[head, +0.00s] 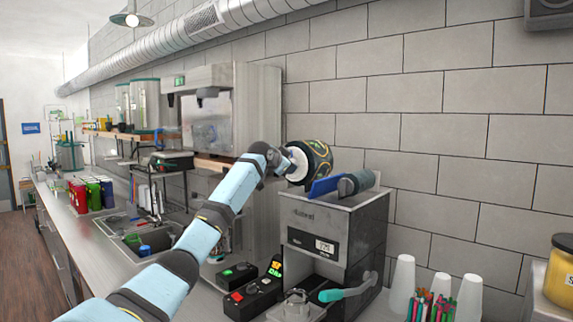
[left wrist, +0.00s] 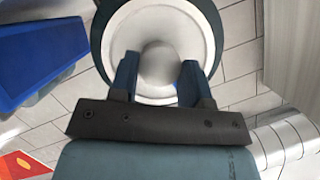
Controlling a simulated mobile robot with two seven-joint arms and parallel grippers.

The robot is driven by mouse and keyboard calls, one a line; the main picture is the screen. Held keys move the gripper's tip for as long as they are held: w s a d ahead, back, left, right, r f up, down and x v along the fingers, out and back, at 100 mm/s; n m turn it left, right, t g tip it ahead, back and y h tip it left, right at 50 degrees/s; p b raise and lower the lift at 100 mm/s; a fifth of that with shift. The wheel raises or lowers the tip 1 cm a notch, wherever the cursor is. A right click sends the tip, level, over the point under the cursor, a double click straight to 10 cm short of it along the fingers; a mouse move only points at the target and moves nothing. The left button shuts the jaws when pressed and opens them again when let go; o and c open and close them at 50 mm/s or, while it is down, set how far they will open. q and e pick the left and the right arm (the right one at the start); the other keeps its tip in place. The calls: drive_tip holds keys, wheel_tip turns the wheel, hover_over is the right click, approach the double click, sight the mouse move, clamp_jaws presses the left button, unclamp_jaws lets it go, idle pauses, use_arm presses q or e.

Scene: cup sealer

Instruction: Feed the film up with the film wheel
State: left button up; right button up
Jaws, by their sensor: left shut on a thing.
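The cup sealer (head: 310,218) is a grey box with a small display on the counter. At its top back is a dark film roll (head: 319,157) with gold-green markings. The film wheel (head: 298,172) is a white disc with a round central knob, on the roll's left end. In the left wrist view the wheel (left wrist: 160,22) fills the top middle. My left gripper (head: 288,164) is at the wheel, its two blue fingers (left wrist: 159,66) shut on the sides of the knob. The gripper partly hides the wheel in the head view. My right gripper is not in view.
A blue panel (head: 325,187) and a grey roller (head: 357,182) sit on the sealer's top, close to the wheel. A teal handle (head: 345,292) sticks out low in front. White cups (head: 402,280) and a straw holder stand to the right. A tiled wall is behind.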

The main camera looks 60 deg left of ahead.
use_arm(q)
drive_tip(key=shift+m, duration=0.3)
idle(0.4)
drive_tip(key=o, duration=1.3)
drive_tip(key=shift+s, duration=0.1)
drive_tip(key=shift+d+b+v, duration=0.2)
drive_tip(key=shift+b+v, duration=2.9)
drive_tip(key=shift+v, duration=3.75)
drive_tip(key=shift+f, duration=0.2)
drive_tip(key=shift+f, duration=0.1)
